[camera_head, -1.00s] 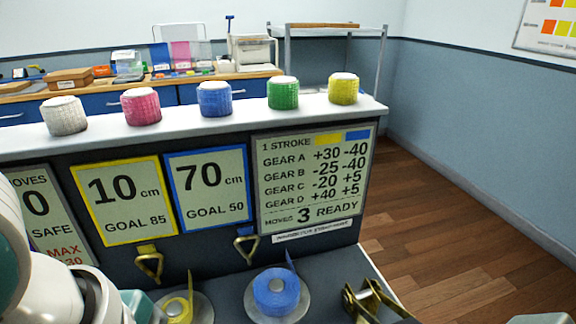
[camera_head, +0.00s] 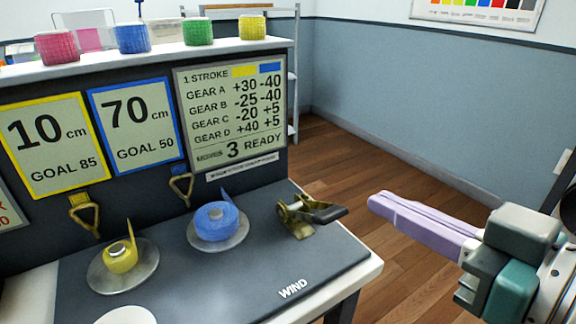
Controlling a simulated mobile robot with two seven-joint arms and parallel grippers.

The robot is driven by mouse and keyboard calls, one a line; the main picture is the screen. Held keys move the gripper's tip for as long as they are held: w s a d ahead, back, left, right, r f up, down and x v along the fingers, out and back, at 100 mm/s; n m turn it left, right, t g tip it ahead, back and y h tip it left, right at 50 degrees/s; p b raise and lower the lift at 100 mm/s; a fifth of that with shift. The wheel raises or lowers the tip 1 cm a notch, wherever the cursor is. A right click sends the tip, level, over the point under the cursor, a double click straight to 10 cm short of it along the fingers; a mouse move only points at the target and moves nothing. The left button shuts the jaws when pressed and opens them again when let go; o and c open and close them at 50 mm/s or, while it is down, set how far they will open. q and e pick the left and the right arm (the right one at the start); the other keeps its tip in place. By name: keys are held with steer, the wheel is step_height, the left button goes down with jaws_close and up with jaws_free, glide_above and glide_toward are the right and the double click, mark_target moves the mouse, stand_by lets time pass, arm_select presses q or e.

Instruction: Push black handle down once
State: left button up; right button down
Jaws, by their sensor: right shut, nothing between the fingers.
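The black handle (camera_head: 326,214) sticks out to the right from a brass ratchet mechanism (camera_head: 297,216) on the dark bench top, near its right edge, above the word WIND. My right gripper (camera_head: 376,201) comes in from the right with its long pale purple fingers together, empty, pointing left. In the picture its tips are a little right of the handle's end, with a gap between them; the exact depth is hard to judge. The left gripper is not in view.
A blue strap roll (camera_head: 216,221) and a yellow strap roll (camera_head: 121,256) sit on grey discs left of the ratchet. Brass hooks hang on the panel behind. A board (camera_head: 231,115) reads 3 ready. Open floor lies right of the bench (camera_head: 357,262).

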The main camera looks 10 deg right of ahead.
mark_target(335, 212)
steer(key=shift+w, duration=0.1)
steer(key=b+x, duration=0.1)
steer(key=x, duration=0.9)
steer(key=shift+a+f, duration=0.1)
steer(key=shift+f, duration=0.05)
steer(key=shift+s+d+f+b, duration=0.2)
steer(key=shift+s+f, duration=0.15)
steer(key=shift+f, duration=0.25)
steer(key=shift+s+d+f+b, duration=0.1)
steer(key=shift+s+f+b, duration=0.1)
steer(key=shift+s+f, duration=0.3)
steer(key=shift+s+d+f, duration=0.1)
steer(key=shift+s+f, duration=0.1)
steer(key=shift+f, duration=0.3)
